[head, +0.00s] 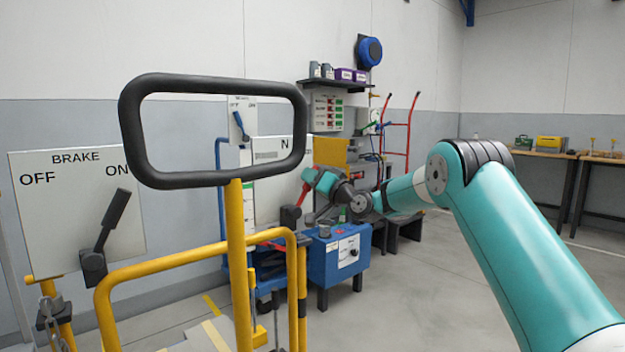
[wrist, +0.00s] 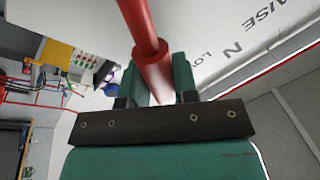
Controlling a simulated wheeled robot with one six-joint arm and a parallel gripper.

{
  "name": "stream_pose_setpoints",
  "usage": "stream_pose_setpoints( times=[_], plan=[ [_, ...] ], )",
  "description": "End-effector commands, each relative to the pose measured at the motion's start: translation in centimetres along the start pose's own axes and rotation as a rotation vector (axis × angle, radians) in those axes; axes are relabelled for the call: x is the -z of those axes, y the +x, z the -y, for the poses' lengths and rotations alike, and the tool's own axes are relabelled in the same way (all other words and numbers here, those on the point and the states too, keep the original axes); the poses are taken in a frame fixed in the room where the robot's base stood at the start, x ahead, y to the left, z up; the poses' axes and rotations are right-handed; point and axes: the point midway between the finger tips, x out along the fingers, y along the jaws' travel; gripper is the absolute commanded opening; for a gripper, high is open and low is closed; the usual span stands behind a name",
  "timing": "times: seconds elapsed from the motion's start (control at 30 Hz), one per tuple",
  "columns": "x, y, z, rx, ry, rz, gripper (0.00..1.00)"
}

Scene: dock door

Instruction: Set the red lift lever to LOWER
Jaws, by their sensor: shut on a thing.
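The red lift lever (head: 302,196) rises from a dark pivot block in front of a white label plate (head: 266,190) and leans to the right in the head view. My gripper (head: 312,177) is at its upper end. In the wrist view the red lever (wrist: 146,35) runs down between the two teal fingers of my gripper (wrist: 160,82), which are shut on it. The plate (wrist: 222,50) carries the letters "AISE", "N" and "LO", tilted and partly cut off or hidden. "LO" is closest to the lever there. In the head view only "N" is readable.
A black-padded handle frame on a yellow post (head: 236,240) stands in front of the plate. A BRAKE panel (head: 75,205) with a black lever is at left. A blue box (head: 335,258) stands below my gripper. Open floor lies to the right.

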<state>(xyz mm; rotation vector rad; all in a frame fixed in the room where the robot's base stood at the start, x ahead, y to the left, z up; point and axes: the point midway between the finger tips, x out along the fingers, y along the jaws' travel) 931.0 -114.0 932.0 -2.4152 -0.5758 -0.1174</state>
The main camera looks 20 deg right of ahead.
Motion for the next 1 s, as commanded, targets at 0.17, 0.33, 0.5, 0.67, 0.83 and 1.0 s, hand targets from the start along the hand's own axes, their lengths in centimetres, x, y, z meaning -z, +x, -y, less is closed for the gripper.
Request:
stream_pose_setpoints(
  times=[0.17, 0.33, 0.5, 0.67, 0.83, 1.0],
  plan=[
    [0.0, -0.1, -0.2, -0.004, 0.005, -0.001, 0.53],
    [-0.1, 0.0, -0.1, -0.002, 0.003, 0.0, 0.53],
    [0.0, -0.6, -0.1, -0.002, 0.003, 0.0, 0.53],
    [0.0, -3.1, -0.2, -0.005, 0.005, 0.0, 0.53],
    [-0.1, -7.5, -0.4, -0.008, 0.004, -0.001, 0.53],
    [-0.2, -11.9, -0.4, -0.008, 0.006, -0.002, 0.53]
  ],
)
